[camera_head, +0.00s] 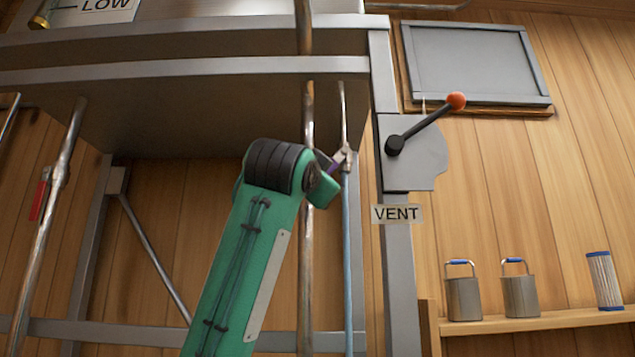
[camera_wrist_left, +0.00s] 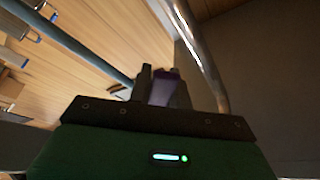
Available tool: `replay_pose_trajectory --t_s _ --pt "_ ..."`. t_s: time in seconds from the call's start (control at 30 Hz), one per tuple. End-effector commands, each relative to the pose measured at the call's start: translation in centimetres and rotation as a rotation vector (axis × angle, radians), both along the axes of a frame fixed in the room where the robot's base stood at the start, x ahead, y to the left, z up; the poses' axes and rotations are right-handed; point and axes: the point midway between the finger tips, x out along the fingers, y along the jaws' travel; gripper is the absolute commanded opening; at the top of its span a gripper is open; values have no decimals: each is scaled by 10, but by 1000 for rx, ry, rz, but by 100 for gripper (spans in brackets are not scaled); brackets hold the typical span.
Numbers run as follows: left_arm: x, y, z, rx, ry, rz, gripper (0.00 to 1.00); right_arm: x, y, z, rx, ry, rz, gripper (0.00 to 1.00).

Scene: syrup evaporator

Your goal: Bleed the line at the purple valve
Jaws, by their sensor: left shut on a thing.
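The purple valve handle (camera_head: 333,167) sits on a thin vertical pipe under the pan, mostly hidden behind my left gripper (camera_head: 335,175) in the head view. In the left wrist view the purple handle (camera_wrist_left: 165,88) lies between the two dark fingers of my left gripper (camera_wrist_left: 160,85), which are shut on it. A metal valve body (camera_head: 346,155) shows just right of the gripper, with a light blue tube (camera_head: 347,265) running down from it. My right gripper is not in view.
A thicker pipe (camera_head: 306,250) runs vertically close beside my left arm. A grey post (camera_head: 398,275) carries a VENT label (camera_head: 397,213) and an orange-knobbed lever (camera_head: 425,122). A shelf (camera_head: 540,322) with metal canisters is at right.

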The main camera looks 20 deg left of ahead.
Motion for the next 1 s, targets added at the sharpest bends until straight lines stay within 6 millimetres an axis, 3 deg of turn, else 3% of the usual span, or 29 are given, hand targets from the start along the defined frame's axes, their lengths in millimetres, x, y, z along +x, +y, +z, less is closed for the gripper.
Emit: replay_pose_trajectory --t_s 0.37,0.4,0.5,0.83,1.0 --pt "0 0 0 -3 0 1 0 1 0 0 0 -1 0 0" --pt "0 0 0 -3 0 1 28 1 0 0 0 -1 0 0" --pt "0 0 0 -3 0 1 42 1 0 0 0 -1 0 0" --pt "-3 0 -2 -2 -1 0 42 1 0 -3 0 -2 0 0" --pt "-24 0 -11 -2 -4 -1 42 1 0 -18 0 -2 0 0"
